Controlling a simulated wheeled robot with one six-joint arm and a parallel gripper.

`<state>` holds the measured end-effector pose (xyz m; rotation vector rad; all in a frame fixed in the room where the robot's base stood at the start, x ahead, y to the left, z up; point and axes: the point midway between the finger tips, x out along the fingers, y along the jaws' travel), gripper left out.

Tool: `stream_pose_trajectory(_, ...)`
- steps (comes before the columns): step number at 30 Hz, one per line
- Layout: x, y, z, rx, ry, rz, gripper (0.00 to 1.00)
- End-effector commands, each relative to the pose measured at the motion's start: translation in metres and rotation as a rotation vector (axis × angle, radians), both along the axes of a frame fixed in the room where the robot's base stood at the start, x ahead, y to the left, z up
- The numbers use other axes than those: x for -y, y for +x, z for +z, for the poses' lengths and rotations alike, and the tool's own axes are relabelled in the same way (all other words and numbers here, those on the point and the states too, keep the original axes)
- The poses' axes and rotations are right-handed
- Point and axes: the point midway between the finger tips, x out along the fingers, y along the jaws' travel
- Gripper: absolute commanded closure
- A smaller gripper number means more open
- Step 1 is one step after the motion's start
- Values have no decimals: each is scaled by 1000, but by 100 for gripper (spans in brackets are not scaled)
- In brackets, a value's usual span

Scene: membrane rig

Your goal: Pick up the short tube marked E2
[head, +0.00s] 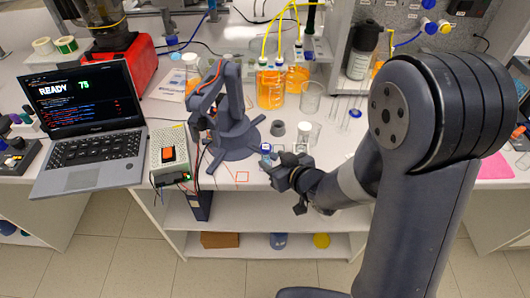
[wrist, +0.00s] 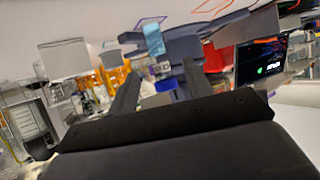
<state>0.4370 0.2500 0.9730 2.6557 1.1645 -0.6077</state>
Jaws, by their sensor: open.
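My gripper (head: 280,172) is open and empty at the front edge of the bench, and its two fingers also show in the wrist view (wrist: 162,66). A short tube with a blue cap (wrist: 165,85) appears between the fingers in the wrist view, which is tilted and nearly upside down. I cannot tell whether it is within their reach. In the head view a small blue-topped tube (head: 266,148) stands just left of and beyond my gripper. No E2 mark is readable on any tube, so I cannot tell which one carries it.
A small dark blue-grey arm (head: 232,130) stands close behind on the left. A grey ring-shaped piece (head: 278,128) and an empty glass beaker (head: 311,97) are beyond. Orange-filled bottles (head: 271,88) stand farther back. A laptop (head: 88,125) is at left.

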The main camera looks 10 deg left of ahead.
Motion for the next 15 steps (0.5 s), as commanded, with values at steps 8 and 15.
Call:
stream_pose_trajectory(8, -12, 11, -8, -1, -1, 0, 52)
stream_pose_trajectory(15, -28, 25, -15, -3, -2, 0, 52)
